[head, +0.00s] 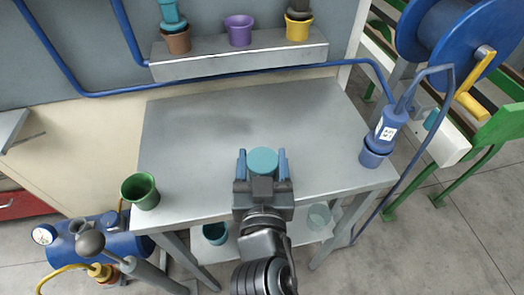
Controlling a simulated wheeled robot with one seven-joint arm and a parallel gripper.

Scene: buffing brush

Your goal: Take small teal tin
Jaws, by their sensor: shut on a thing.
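The small teal tin (263,160) shows its round teal top between the fingers of my gripper (262,163). My gripper is shut on it, with one blue-tipped finger on each side. The tin and gripper appear in front of the grey table (190,130), near its front edge. The lower part of the tin is hidden by the gripper. I cannot tell whether the tin touches the table.
A green pot (140,191) stands at the table's front left corner. A blue pot (374,152) with a labelled blue object (388,125) is at the right edge. A grey shelf (200,66) behind holds several pots. The table's middle is clear.

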